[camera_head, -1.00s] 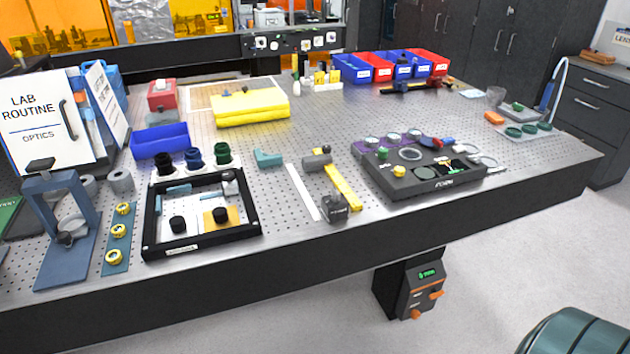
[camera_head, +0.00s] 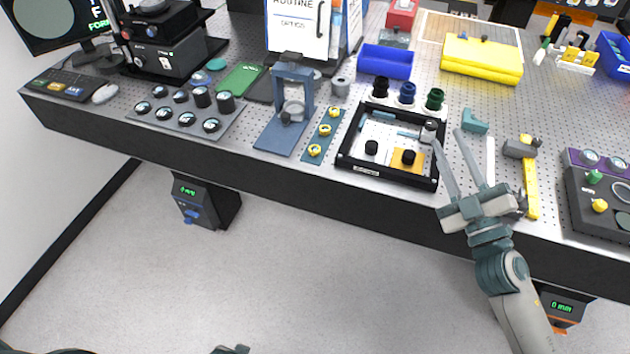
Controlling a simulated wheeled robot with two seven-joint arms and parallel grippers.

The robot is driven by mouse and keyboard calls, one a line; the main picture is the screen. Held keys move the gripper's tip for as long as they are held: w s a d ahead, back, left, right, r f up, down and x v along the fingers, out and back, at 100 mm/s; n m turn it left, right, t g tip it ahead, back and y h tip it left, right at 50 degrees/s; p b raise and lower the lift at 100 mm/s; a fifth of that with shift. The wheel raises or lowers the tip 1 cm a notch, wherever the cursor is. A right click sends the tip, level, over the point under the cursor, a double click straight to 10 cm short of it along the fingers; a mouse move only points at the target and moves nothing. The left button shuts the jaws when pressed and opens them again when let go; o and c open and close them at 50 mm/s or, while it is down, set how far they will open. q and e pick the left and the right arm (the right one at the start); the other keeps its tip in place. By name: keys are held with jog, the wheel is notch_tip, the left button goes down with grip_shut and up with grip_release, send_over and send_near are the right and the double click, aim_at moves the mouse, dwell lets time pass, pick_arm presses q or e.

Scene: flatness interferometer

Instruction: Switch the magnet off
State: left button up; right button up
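No label I can read names the magnet, so I cannot tell which part it is. A black rectangular frame (camera_head: 352,166) on the perforated table holds two black knobs and a grey round-topped piece (camera_head: 430,127) at its back right corner. My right gripper (camera_head: 448,139) reaches over the table's front edge. Its two long fingers are apart and empty, with the tips close to that grey piece; contact is unclear. A yellow bar (camera_head: 531,185) with a grey head (camera_head: 518,149) lies right of the gripper. The dark block at its near end is partly hidden by the gripper.
A teal angled block (camera_head: 474,121) and a white strip (camera_head: 491,160) lie by the fingers. A blue stand (camera_head: 290,105) and yellow-knobbed plate (camera_head: 323,136) are left. A black tray (camera_head: 590,212) is right.

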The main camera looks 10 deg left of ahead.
jog(key=s+a+r+n+g+y+p, duration=0.1)
jog(key=s+a+r+n+g+y, duration=0.25)
jog(key=n+g, duration=0.5)
jog(key=s+a+r+n+g+y, duration=0.1)
jog(key=s+a+n+g+y, duration=0.35)
jog(key=n, duration=0.65)
jog(key=w+d+f+n+g+h+p, duration=0.1)
jog(key=w+d+f+n+g+h, duration=0.2)
jog(key=d+f+g+h, duration=0.25)
pick_arm(q)
jog(key=s+a+f+g, duration=0.1)
jog(key=s+a+f, duration=0.1)
jog(key=s+f, duration=0.5)
jog(key=s+a+f+g+p, duration=0.1)
jog(key=s+f, duration=0.6)
jog(key=s, duration=0.5)
jog(key=shift+s+a+f, duration=0.2)
jog(key=shift+a+f, duration=0.15)
jog(key=shift+a, duration=0.05)
pick_arm(e)
jog(key=w+d+r+m+t+h, duration=0.1)
jog(key=d+h, duration=0.5)
jog(key=d, duration=0.6)
jog(key=w+d+r+m+t+h, duration=0.1)
jog(key=d+h, duration=0.5)
jog(key=d, duration=0.6)
jog(key=shift+w+d+r+m+t, duration=0.25)
jog(key=shift+w+r+m+t, duration=0.2)
jog(key=shift+r+m, duration=0.3)
jog(key=shift+f, duration=0.15)
